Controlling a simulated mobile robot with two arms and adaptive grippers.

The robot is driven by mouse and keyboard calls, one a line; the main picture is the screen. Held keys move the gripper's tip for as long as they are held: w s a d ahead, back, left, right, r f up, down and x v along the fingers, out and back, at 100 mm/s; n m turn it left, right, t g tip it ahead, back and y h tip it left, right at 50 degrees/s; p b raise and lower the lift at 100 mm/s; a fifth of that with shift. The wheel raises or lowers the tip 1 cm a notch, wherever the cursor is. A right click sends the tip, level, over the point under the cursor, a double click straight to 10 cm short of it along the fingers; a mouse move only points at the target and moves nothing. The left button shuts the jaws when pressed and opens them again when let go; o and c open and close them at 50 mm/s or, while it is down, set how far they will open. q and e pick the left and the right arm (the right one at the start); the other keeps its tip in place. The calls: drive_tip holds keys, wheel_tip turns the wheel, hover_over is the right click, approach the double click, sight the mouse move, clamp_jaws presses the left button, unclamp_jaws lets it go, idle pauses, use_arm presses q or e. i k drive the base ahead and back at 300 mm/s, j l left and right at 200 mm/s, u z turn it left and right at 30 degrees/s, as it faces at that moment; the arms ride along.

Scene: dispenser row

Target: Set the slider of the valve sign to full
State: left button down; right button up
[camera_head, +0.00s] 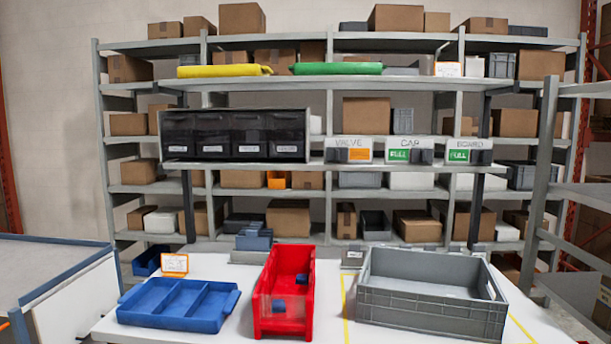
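The valve sign (340,143) is a white plate lettered VALVE on the shelf board right of the dark dispenser row. Its dark slider (334,156) sits at the left side, with an orange field (360,155) showing at its right. The cap sign (404,143) and the board sign (468,143) stand to its right. Both show a green FULL field at the left, with their dark sliders at the right side. Neither of my grippers is in view.
A dark dispenser unit (236,134) stands left of the signs. On the white table (225,268) below are a blue divided tray (178,304), a red bin (284,326) and a grey crate (430,309). The space in front of the signs is clear.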

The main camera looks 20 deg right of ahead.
sight(332, 154)
drive_tip(key=i+l, duration=0.15)
drive_tip(key=i, duration=0.35)
drive_tip(key=i+l+z, duration=0.15)
drive_tip(key=i, duration=0.4)
